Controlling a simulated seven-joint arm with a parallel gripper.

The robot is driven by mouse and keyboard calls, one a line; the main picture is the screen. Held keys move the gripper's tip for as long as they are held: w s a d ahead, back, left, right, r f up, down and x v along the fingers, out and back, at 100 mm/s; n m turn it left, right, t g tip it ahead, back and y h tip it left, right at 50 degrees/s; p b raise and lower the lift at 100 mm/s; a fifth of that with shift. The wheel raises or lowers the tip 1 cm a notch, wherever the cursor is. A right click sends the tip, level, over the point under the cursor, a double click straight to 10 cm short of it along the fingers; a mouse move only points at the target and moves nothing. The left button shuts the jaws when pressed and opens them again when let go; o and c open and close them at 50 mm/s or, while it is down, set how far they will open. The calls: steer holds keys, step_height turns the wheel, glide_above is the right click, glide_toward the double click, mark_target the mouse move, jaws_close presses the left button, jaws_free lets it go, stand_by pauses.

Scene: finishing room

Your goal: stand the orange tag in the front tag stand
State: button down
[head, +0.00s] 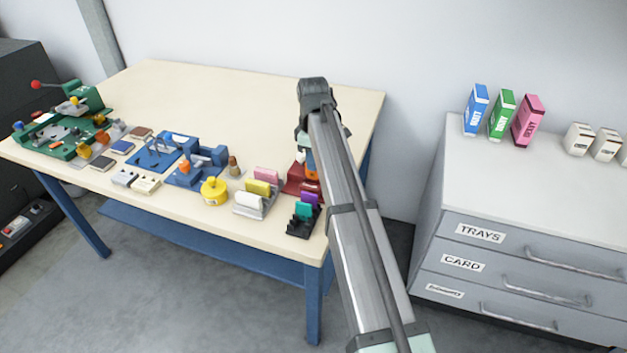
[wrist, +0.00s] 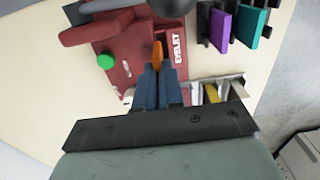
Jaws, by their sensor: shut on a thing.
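My gripper (wrist: 160,72) is shut on the orange tag (wrist: 157,53), of which only a narrow edge shows past the fingertips in the wrist view. The tag is over or in the red eyelet press (wrist: 122,75); I cannot tell whether they touch. In the head view, my arm partly hides the gripper, the orange tag (head: 312,172) and the red press (head: 295,184). A black tag stand (head: 303,227) at the table's front edge holds a teal tag (head: 303,210) and a purple tag (head: 310,198). The stand also shows at the wrist view's top right (wrist: 203,28).
A light metal rack (head: 266,208) with pink, yellow and white pieces stands left of the black stand. A yellow round pot (head: 214,191) and blue fixtures (head: 196,165) lie further left. The table's back (head: 220,95) is clear. A grey drawer cabinet (head: 520,190) stands at the right.

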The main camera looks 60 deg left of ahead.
steer(key=shift+r, duration=1.9)
steer(key=shift+s, duration=0.25)
steer(key=s+d+f, duration=0.1)
steer(key=s+d, duration=0.8)
steer(key=d, duration=0.3)
steer(key=shift+s+d, duration=0.15)
steer(key=shift+d, duration=0.1)
steer(key=shift+f, duration=2.85)
